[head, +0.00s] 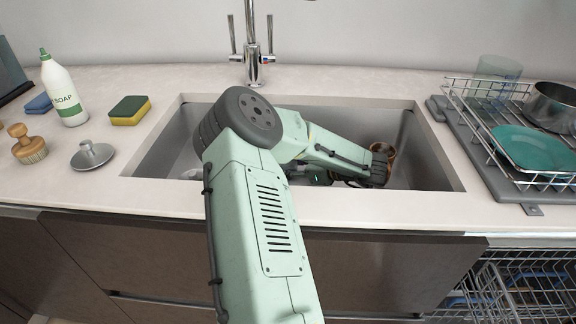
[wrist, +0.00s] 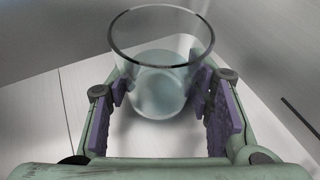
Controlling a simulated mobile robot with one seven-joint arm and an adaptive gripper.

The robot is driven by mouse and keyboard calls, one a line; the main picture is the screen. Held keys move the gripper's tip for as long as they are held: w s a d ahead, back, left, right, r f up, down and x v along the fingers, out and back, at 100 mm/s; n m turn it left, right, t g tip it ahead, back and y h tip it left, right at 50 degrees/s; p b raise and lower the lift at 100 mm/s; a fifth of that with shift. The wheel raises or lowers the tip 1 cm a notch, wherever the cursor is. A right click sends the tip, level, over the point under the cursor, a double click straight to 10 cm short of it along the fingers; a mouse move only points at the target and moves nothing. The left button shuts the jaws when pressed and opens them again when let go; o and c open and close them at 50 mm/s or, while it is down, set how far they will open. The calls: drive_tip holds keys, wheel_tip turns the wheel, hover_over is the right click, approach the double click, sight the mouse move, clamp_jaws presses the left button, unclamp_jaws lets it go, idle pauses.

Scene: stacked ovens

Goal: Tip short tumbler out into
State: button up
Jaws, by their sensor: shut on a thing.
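A short clear glass tumbler (wrist: 158,82) is between the purple pads of my gripper (wrist: 162,98) in the wrist view. The gripper is shut on it. The tumbler's rim is at the top of that view, and its round base shows through the glass; I see nothing inside it. In the head view my arm reaches into the steel sink (head: 160,150). The arm hides most of the gripper there, and I cannot make out the tumbler.
A brown round vessel (head: 383,148) is at the sink's right side, partly hidden. A soap bottle (head: 66,95), sponge (head: 130,110), brush (head: 27,145) and metal stopper (head: 92,155) stand left. A dish rack (head: 500,172) holds a teal plate (head: 535,147) and pot (head: 552,105). The faucet (head: 252,55) stands behind.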

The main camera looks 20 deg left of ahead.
wheel_tip(320, 180, up, 10)
drive_tip(key=b, duration=0.1)
drive_tip(key=shift+d+r, duration=0.1)
